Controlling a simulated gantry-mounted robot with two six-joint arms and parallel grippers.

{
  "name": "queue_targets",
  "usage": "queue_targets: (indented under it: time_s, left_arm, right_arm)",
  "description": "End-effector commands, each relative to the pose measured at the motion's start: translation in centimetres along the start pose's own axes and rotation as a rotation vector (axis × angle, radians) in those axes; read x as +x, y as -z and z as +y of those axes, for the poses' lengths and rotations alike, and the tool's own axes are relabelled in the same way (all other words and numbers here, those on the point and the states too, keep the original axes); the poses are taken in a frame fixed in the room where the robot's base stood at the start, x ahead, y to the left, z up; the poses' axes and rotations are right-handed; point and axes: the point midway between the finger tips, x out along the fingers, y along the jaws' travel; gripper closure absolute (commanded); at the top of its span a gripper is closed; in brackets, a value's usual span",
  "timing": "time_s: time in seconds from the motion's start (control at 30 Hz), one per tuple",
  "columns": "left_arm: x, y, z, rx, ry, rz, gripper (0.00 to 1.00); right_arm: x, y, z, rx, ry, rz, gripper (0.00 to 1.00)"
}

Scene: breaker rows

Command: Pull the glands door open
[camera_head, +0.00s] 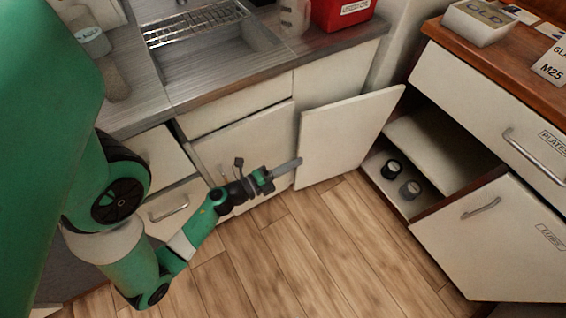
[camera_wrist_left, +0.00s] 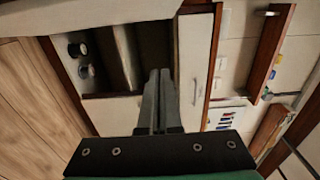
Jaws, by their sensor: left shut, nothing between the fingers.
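The cream door (camera_head: 345,135) hinged at the left of the right-hand cabinet stands swung wide open, showing an open compartment behind it. No label is readable on it; I take it as the glands door. My left gripper (camera_head: 298,162) is shut and empty, with its fingertips close to the door's free edge; I cannot tell whether they touch. In the left wrist view, my shut fingers (camera_wrist_left: 157,75) point toward the open compartment, and a pale panel (camera_wrist_left: 80,15) at the top seems to be this door. My right gripper is not in view.
Two dark-topped jars (camera_head: 410,189) stand inside the compartment. The lugs door (camera_head: 500,240) and the plates drawer (camera_head: 490,115) are beside and above it. A sink counter (camera_head: 225,95) runs along the back. The wooden floor (camera_head: 320,250) is clear.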

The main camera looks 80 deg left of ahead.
Motion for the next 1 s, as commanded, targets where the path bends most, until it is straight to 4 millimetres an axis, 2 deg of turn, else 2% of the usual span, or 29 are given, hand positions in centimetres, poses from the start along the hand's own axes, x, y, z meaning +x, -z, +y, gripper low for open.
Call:
queue_targets:
  time_s: [0.03, 0.2, 0.47, 0.57, 0.67, 0.77, 0.8, 0.83, 0.87, 0.9, 0.97, 1.0]
  left_arm:
    - [-0.8, -0.5, -0.2, -0.002, -0.002, -0.01, 1.0]
    - [-2.1, -1.3, -0.1, 0.0, -0.001, -0.006, 1.0]
    - [-2.8, -1.4, 0.0, -0.001, 0.0, 0.0, 1.0]
    - [-2.2, -1.1, -0.6, 0.011, 0.014, 0.024, 1.0]
    - [0.3, 0.2, -3.3, 0.056, 0.084, 0.115, 1.0]
    - [5.1, 3.2, -10.9, 0.111, 0.279, 0.26, 1.0]
    - [6.7, 4.8, -15.1, 0.111, 0.382, 0.312, 1.0]
    - [7.7, 6.1, -18.4, 0.099, 0.462, 0.346, 1.0]
    - [8.4, 7.4, -21.8, 0.076, 0.543, 0.378, 1.0]
    - [8.8, 9.0, -26.3, 0.03, 0.65, 0.417, 1.0]
    - [8.6, 11.3, -33.3, -0.076, 0.803, 0.472, 1.0]
    - [7.8, 12.6, -37.9, -0.173, 0.898, 0.51, 1.0]
  right_arm:
    - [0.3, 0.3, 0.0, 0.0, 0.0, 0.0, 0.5]
    - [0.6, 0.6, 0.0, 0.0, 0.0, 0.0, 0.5]
    - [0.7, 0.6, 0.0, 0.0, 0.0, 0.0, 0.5]
    - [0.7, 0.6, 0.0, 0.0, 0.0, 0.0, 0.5]
    - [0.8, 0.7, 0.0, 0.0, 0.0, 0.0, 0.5]
    - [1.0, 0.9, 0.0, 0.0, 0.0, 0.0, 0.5]
    - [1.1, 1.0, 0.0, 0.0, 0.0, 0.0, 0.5]
    - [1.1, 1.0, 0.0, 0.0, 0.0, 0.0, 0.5]
    - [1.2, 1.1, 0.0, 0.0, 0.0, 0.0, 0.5]
    - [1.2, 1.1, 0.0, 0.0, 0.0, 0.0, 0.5]
    - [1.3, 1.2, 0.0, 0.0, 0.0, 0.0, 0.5]
    - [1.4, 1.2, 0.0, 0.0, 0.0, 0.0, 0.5]
